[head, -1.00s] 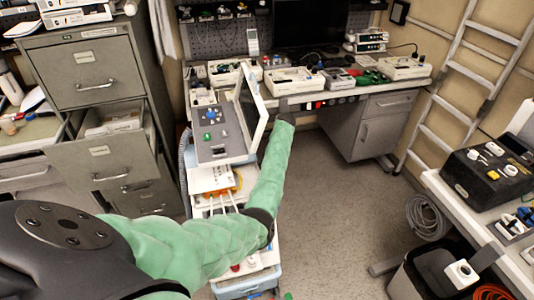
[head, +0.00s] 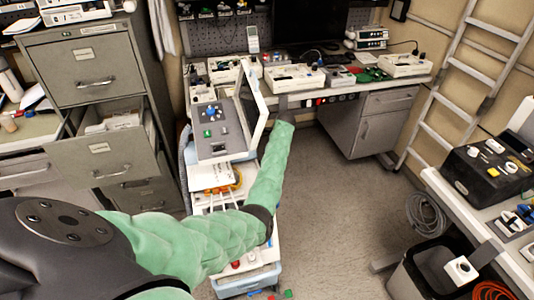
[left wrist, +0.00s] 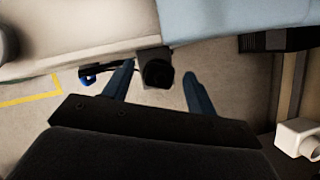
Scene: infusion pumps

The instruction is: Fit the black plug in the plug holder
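My left arm reaches across the trolley, and in the head view my left gripper (head: 283,106) is at the front edge of the back bench. In the left wrist view its two blue-grey fingers (left wrist: 158,80) stand apart. A dark, blocky thing with a round black face (left wrist: 157,72) shows between the fingertips, with gaps on both sides. I cannot tell whether it is the black plug, the plug holder, or one in the other. A black cord and a small blue part (left wrist: 90,78) lie left of the fingers. My right gripper is out of view.
The bench (head: 385,88) carries several white devices. An open drawer cabinet (head: 85,60) is at left, a ladder (head: 455,95) and bin (head: 415,268) at right. The middle floor is clear.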

